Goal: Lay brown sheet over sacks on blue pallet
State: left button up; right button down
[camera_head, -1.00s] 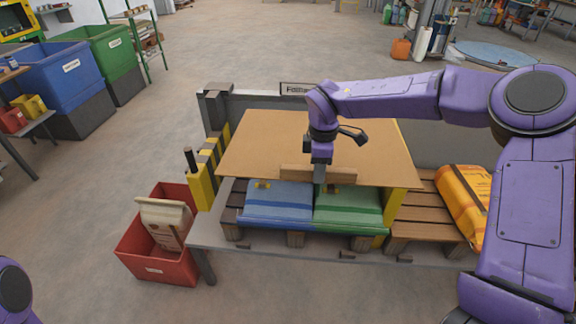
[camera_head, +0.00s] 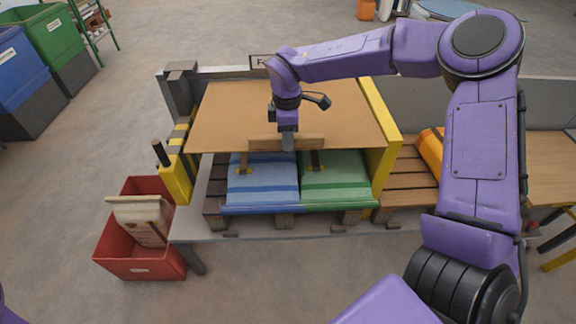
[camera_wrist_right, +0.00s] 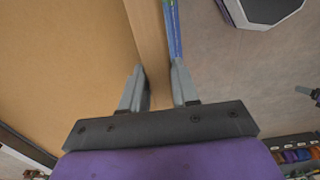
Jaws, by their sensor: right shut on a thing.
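The flat brown sheet (camera_head: 230,115) has a wooden bar (camera_head: 312,142) along its front edge. My right gripper (camera_head: 288,147) is shut on this bar; in the right wrist view my right gripper (camera_wrist_right: 157,72) has one finger on each side of the bar (camera_wrist_right: 152,45). The sheet covers the back of the bay. Its gap above the sacks cannot be judged exactly. A blue sack (camera_head: 262,185) and a green sack (camera_head: 335,180) lie side by side, their front parts uncovered. The pallet (camera_head: 215,190) under them looks dark brown where it shows. My left gripper is out of view.
A yellow panel (camera_head: 384,165) stands right of the green sack, and a yellow post (camera_head: 176,180) on the left. A second wooden pallet (camera_head: 408,182) with an orange sack (camera_head: 430,150) lies to the right. A red bin (camera_head: 135,258) holding a beige sack (camera_head: 140,220) stands front left.

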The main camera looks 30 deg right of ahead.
notch_tip(320, 180, down, 17)
jog(key=b, duration=0.8)
jog(key=c, duration=0.8)
grip_release()
jog(key=shift+s+r, duration=0.1)
notch_tip(320, 180, up, 10)
jog(key=shift+r+b, duration=0.25)
jog(key=shift+b, duration=0.15)
